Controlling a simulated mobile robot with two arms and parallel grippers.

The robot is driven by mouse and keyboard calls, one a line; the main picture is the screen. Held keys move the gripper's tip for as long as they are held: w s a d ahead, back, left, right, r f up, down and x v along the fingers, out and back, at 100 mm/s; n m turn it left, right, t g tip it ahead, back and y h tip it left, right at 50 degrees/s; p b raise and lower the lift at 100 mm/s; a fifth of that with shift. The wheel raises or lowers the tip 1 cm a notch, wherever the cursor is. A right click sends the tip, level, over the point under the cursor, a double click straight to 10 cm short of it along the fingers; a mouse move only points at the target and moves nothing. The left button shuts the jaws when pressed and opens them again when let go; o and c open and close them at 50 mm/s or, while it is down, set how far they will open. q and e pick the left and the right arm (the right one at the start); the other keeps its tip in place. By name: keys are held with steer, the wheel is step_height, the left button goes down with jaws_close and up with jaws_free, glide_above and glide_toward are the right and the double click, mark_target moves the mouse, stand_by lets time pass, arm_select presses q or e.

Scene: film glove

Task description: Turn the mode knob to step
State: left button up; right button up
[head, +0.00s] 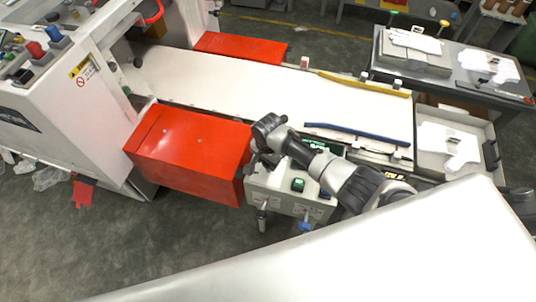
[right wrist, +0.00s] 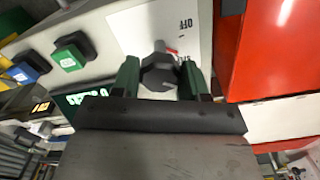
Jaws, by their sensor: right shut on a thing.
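The mode knob (right wrist: 158,72) is a dark, faceted knob on a white plate (right wrist: 130,28) in the right wrist view. The plate carries the word OFF and a small red mark shows just behind the knob. My right gripper (right wrist: 160,80) has a green finger on each side of the knob and is shut on it. In the head view my right gripper (head: 256,160) reaches down at the left end of the control box (head: 280,190), and the knob is hidden there. My left gripper is not in view.
A green button (head: 298,184) and a blue button (right wrist: 22,72) sit on the box beside a lit green display (right wrist: 85,98). A red cover (head: 190,150) stands close to the left of my gripper. The white conveyor bed (head: 250,85) lies behind.

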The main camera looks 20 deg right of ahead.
steer(key=shift+r+m+p, duration=0.1)
steer(key=shift+m+p, duration=0.55)
steer(key=shift+m, duration=0.45)
steer(key=shift+w, duration=0.1)
steer(key=o, duration=0.9)
steer(key=shift+o, duration=0.2)
step_height(320, 180, up, 11)
